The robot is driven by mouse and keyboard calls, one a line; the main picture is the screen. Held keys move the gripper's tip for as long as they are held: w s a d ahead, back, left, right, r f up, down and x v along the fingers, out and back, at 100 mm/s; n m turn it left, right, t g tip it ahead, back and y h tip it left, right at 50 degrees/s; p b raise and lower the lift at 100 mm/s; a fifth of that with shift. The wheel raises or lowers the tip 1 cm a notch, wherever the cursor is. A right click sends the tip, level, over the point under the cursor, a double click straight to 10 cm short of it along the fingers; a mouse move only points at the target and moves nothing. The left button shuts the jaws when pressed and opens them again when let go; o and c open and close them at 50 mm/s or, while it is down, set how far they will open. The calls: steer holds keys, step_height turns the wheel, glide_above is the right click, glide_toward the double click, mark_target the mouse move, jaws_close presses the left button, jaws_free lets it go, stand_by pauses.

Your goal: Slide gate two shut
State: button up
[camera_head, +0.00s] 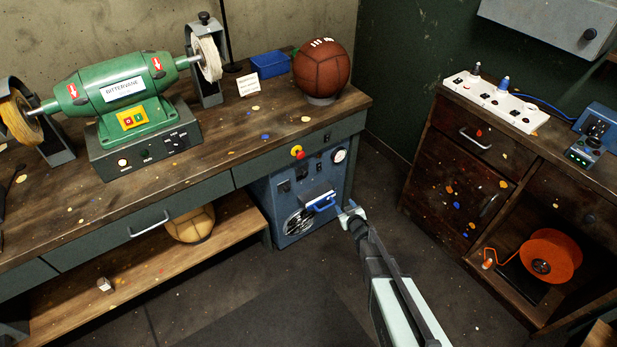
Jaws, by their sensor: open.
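A blue cabinet (284,226) with a gauge and a round grille stands under the right end of the workbench. A pale plate with a blue handle (321,203) sticks out from its front. This looks like a slide gate, but I cannot read any number on it. My gripper (345,210) is open, just right of the blue handle and close to it. I cannot tell whether they touch. The arm reaches in from the bottom right. How far the plate is pushed in is hard to tell.
The wooden workbench (225,140) overhangs the cabinet and carries a green grinder (118,95) and a brown leather ball (321,68). A yellowish ball (190,224) sits on the lower shelf. A wooden cabinet (462,170) stands at the right. The floor between is clear.

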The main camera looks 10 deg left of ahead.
steer(key=s+a+r+n+y, duration=0.2)
steer(key=a+r+y, duration=0.5)
glide_toward(306, 174)
steer(key=shift+m+t, duration=0.3)
steer(key=shift+m, duration=0.1)
steer(key=x, duration=0.8)
steer(key=shift+a+f, duration=0.1)
steer(key=shift+a, duration=0.1)
steer(key=shift+c, duration=0.4)
jaws_close()
